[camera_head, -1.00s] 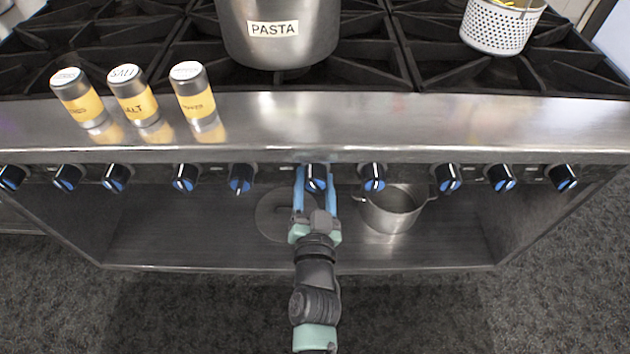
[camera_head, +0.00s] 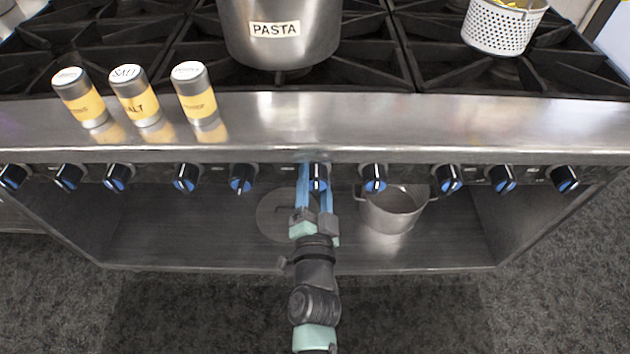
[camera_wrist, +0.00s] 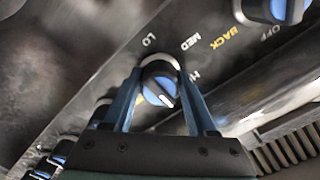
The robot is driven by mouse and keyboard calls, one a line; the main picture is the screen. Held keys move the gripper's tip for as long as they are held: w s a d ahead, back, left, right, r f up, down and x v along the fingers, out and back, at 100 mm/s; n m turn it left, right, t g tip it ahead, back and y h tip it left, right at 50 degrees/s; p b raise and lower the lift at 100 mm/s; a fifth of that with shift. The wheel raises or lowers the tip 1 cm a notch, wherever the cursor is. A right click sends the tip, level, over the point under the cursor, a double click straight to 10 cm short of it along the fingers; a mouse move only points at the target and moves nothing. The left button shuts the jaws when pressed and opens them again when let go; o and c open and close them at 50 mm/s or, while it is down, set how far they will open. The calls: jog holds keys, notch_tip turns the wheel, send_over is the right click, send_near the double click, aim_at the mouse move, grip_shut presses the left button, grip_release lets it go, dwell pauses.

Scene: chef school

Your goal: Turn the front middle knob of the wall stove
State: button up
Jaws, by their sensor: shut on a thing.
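The wall stove (camera_head: 420,115) has a row of several black and blue knobs along its front panel. The knob near the middle (camera_head: 318,170) is between the two blue fingers of my gripper (camera_head: 316,183), which is shut on it. In the wrist view my gripper (camera_wrist: 160,92) has one finger on each side of this knob (camera_wrist: 158,80). Its white pointer line faces down and right there, and the marks LO, MED and HI show around it. The gripper is rolled relative to the panel.
A pot labelled PASTA (camera_head: 280,35), three shakers (camera_head: 138,95) and a white perforated basket (camera_head: 503,27) stand on the stove top. An empty pot (camera_head: 393,210) is on the lower shelf (camera_head: 190,235). Neighbouring knobs sit on both sides, the closest right one (camera_head: 375,178) fairly near.

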jog(key=o, duration=1.4)
jog(key=shift+c, duration=0.2)
jog(key=shift+s, duration=0.15)
jog(key=s, duration=1.2)
jog(key=shift+s, duration=0.35)
